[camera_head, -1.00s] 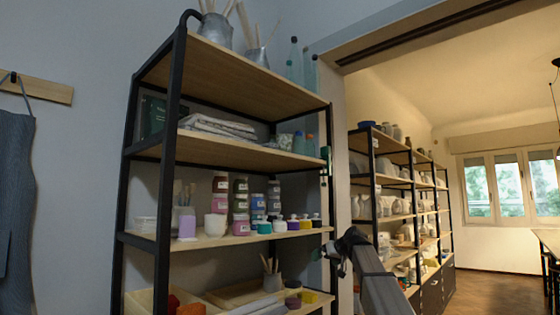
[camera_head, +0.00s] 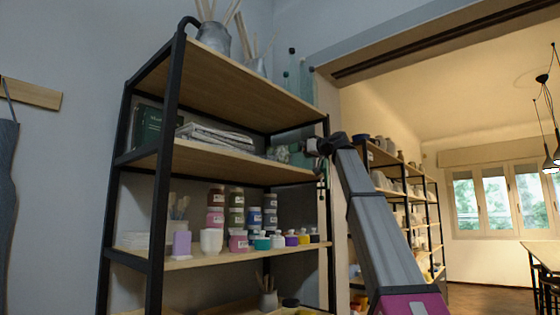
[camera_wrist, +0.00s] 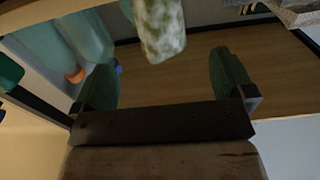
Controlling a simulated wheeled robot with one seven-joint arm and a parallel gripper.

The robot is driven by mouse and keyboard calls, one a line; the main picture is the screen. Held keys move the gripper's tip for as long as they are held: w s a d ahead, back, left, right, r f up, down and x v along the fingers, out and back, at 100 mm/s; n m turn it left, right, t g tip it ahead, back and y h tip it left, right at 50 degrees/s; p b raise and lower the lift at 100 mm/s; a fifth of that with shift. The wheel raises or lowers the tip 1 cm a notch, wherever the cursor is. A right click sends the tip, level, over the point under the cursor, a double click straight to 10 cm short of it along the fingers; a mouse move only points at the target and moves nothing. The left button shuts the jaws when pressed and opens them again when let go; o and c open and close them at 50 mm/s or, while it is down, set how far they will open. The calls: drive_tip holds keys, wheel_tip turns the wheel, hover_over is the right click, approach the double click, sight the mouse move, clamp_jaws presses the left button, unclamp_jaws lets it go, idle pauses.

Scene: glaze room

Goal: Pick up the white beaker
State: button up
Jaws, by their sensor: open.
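A plain white beaker (camera_head: 211,241) stands upright on the shelf with the paint jars, between a lilac block and a pink jar. My gripper (camera_head: 292,151) is higher and to the right, at the level of the shelf above. In the wrist view, which looks upside down, my gripper (camera_wrist: 165,82) is open, its two green fingers apart with nothing between them. A white-and-green mottled cup (camera_wrist: 160,28) shows beyond the fingers. The white beaker cannot be made out in the wrist view.
Teal bottles (camera_wrist: 82,38) stand beside the mottled cup. A folded paper or cloth stack (camera_head: 213,137) lies on that shelf. The lilac block (camera_head: 181,244) and paint jars (camera_head: 238,242) crowd the white beaker. The black rack post (camera_head: 326,240) stands at the right edge.

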sight(281, 155)
drive_tip(key=x, duration=1)
drive_tip(key=shift+w+a+f, duration=0.1)
drive_tip(key=shift+w+a, duration=0.1)
drive_tip(key=shift+a, duration=0.05)
drive_tip(key=c, duration=1)
